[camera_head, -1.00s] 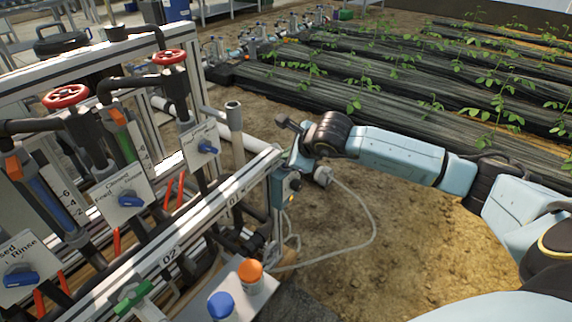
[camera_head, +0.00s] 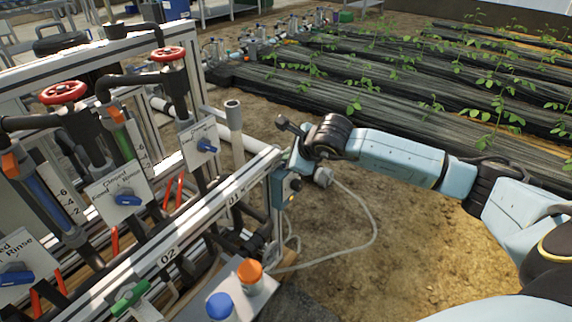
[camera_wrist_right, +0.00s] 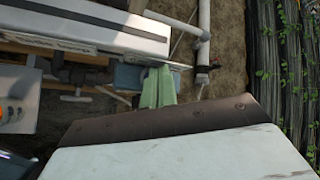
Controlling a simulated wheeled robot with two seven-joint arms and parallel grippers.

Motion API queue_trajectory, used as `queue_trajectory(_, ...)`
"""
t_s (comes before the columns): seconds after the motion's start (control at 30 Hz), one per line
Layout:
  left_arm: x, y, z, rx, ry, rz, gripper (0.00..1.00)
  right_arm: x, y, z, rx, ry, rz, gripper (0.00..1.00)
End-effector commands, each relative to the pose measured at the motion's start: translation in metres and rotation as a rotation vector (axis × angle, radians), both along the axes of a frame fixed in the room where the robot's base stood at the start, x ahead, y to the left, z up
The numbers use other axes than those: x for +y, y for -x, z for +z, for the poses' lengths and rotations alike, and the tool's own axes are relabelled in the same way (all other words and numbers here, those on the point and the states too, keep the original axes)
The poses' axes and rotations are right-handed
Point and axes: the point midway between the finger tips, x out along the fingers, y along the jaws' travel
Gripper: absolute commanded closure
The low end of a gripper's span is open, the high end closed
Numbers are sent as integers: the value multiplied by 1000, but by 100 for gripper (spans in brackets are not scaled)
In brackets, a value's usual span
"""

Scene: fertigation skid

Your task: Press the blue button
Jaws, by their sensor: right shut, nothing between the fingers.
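A small grey-blue control box (camera_head: 279,190) stands at the right end of the skid's front rail in the head view. It has a dark round part (camera_head: 296,184) and a small yellow-orange spot below it. I cannot make out a blue button on it, as the parts are too small and partly covered. My right gripper (camera_head: 293,160) is at the top of this box, its fingers partly hidden by its own body. In the right wrist view its pale green fingers (camera_wrist_right: 158,88) are together and empty, in front of a blue-grey surface. I cannot tell whether they touch it. My left gripper is not in view.
Blue selector knobs (camera_head: 127,199) sit on white plates, with red handwheels (camera_head: 168,54) above. Orange-capped (camera_head: 250,272) and blue-capped (camera_head: 220,305) bottles stand at the front. A pale hose (camera_head: 372,225) loops over bare soil right of the box. Planted rows lie behind.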

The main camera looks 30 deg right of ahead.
Motion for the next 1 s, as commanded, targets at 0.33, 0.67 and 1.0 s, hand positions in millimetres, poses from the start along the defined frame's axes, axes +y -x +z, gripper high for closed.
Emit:
queue_trajectory(0.33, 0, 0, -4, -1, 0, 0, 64, 0, 0, -4, 0, 0, 0, 100)
queue_trajectory(0.67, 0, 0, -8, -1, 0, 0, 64, 0, 0, -8, 1, 0, 0, 100)
queue_trajectory(1.0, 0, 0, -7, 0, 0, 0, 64, 0, 0, -8, 1, 0, 0, 100)
